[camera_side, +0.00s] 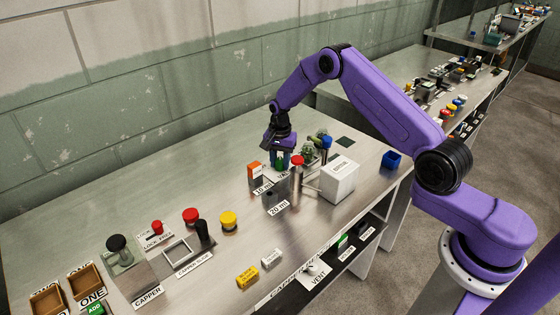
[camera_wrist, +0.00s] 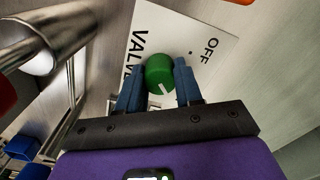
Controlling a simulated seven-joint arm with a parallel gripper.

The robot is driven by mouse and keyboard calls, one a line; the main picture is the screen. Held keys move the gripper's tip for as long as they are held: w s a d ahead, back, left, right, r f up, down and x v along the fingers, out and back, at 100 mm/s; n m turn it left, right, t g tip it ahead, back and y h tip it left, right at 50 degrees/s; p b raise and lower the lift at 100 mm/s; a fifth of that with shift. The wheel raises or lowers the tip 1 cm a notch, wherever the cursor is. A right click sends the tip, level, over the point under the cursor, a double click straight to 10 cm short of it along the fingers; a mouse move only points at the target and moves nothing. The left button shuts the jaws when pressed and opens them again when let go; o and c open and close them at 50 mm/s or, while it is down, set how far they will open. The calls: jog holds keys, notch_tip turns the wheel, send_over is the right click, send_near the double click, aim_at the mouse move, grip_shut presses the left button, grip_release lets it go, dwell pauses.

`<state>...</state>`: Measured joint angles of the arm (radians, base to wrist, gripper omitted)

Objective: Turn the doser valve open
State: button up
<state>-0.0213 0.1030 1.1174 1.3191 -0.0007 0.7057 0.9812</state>
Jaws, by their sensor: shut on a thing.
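The doser valve is a round green knob (camera_wrist: 158,70) with a white pointer line, on a white plate (camera_wrist: 150,22) marked OFF and VALVE. The pointer line shows on the knob's near side, toward my gripper in the wrist view, and not toward the word OFF. My gripper (camera_wrist: 163,75) has its two blue fingers on either side of the knob, shut on it. In the side view my gripper (camera_side: 280,157) points down at the valve area and largely hides the knob.
A metal cylinder with a red top (camera_side: 297,172) stands close to my gripper, and a white box (camera_side: 338,180) lies to its right. An orange-and-white block (camera_side: 255,170) is to its left. A blue bin (camera_side: 391,160) is farther right.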

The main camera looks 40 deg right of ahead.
aim_at(280, 160)
jog(key=o, duration=1)
notch_tip(280, 160, up, 18)
jog(key=shift+f, duration=0.25)
jog(key=s+a+r+n, duration=0.3)
jog(key=s+a+n, duration=0.35)
jog(key=s, duration=0.35)
jog(key=s+a+r+n, duration=0.4)
jog(key=s+a+n, duration=0.2)
jog(key=s+a, duration=0.25)
jog(key=s+d+n, duration=0.2)
jog(key=s+n, duration=0.2)
jog(key=s, duration=0.4)
jog(key=s+d+n, duration=0.2)
jog(key=s+n, duration=0.2)
jog(key=s, duration=0.4)
jog(key=s+d+f+n, duration=0.1)
jog(key=s+n, duration=0.3)
jog(key=s, duration=0.5)
jog(key=shift+s+d+f, duration=0.1)
jog(key=shift+d, duration=0.5)
